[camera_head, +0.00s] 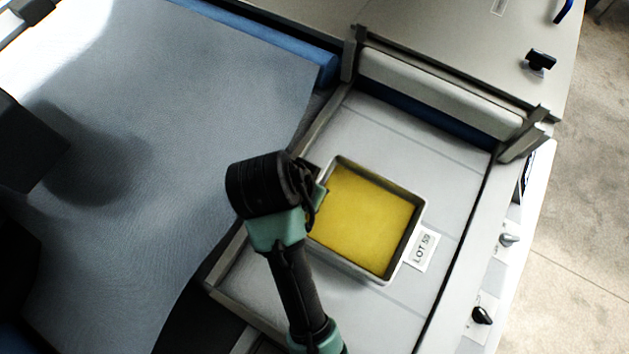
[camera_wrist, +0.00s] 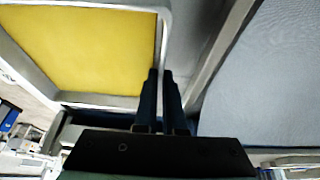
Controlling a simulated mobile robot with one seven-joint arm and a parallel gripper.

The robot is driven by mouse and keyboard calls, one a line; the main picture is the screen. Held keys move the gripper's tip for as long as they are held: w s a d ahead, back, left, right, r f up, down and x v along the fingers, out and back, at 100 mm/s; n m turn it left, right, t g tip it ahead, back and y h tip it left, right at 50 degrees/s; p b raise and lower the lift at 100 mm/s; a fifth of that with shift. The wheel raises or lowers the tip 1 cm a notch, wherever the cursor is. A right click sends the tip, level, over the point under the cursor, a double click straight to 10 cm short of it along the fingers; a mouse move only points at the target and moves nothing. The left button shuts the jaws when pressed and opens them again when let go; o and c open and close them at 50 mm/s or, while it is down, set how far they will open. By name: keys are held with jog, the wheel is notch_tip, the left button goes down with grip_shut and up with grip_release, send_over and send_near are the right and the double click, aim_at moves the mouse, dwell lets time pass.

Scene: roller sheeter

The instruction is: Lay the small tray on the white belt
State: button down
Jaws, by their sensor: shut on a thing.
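The small tray (camera_head: 366,216) has a yellow inside and a thin pale metal rim. In the head view it is over the white belt (camera_head: 400,140); I cannot tell whether it touches the belt or hangs just above it. My gripper (camera_head: 318,192) is at the tray's left rim, partly hidden by my own wrist. In the wrist view the fingers (camera_wrist: 162,80) are close together on the tray's edge, and the tray (camera_wrist: 90,45) fills the upper left. A "LOT 59" label (camera_head: 422,249) shows beside the tray's right rim.
Metal side rails (camera_head: 478,220) border the belt. A white roller (camera_head: 440,90) spans its far end. A grey-blue sheet (camera_head: 180,120) covers the left side. Bare belt shows beyond the tray.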

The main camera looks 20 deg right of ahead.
jog(key=shift+w+f+p, duration=0.1)
jog(key=shift+f+p, duration=0.25)
jog(key=shift+f, duration=2.05)
jog(key=shift+f, duration=0.1)
jog(key=c, duration=1)
grip_release()
jog(key=v, duration=1.1)
jog(key=shift+p, duration=0.3)
jog(key=shift+s+a+r+p, duration=0.2)
jog(key=shift+s+r+p, duration=0.05)
jog(key=shift+r+p, duration=0.35)
